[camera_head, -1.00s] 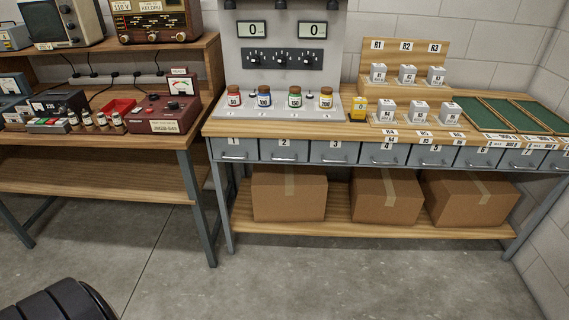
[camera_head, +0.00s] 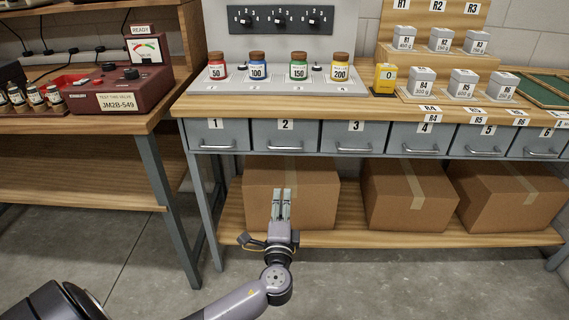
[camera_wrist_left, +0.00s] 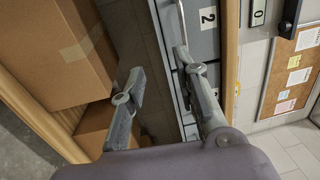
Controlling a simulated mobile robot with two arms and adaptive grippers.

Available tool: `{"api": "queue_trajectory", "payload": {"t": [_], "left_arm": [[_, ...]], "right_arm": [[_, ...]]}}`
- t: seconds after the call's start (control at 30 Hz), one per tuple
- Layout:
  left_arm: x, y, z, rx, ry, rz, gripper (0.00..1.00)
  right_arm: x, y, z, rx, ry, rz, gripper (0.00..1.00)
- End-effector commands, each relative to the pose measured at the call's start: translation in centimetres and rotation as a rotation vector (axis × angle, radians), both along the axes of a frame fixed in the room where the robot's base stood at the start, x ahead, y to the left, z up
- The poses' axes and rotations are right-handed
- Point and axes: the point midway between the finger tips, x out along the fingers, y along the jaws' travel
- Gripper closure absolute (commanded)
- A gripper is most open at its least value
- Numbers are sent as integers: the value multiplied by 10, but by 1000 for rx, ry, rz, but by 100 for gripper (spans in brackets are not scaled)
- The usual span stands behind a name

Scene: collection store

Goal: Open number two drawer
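The number two drawer (camera_head: 285,136) is a grey, shut drawer front under the bench top, with a white label "2" and a metal bar handle (camera_head: 286,148). My left gripper (camera_head: 281,192) points toward the bench, below this drawer in the head view and in front of the cardboard box. In the left wrist view the picture is turned; the two fingers (camera_wrist_left: 161,66) are apart with nothing between them, and the label "2" (camera_wrist_left: 207,18) shows beyond the right finger. The gripper looks apart from the handle. My right gripper is not in view.
Shut drawer 1 (camera_head: 216,135) and drawer 3 (camera_head: 355,137) flank drawer 2. Cardboard boxes (camera_head: 407,196) stand on the lower shelf (camera_head: 350,236). A second table (camera_head: 80,183) stands at left.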

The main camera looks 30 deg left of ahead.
Motion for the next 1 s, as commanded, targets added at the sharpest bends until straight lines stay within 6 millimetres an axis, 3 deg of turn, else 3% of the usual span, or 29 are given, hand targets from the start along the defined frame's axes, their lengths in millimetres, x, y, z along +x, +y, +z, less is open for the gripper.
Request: {"api": "queue_trajectory", "payload": {"t": [0.1, 0.27, 1.0], "left_arm": [[-2, -2, 22, 38, -67, 8, 72], [5, 3, 34, 51, -89, 12, 72], [127, 78, 58, 49, -84, 12, 72]], "right_arm": [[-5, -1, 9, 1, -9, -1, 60], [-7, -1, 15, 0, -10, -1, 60], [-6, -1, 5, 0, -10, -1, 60]]}}
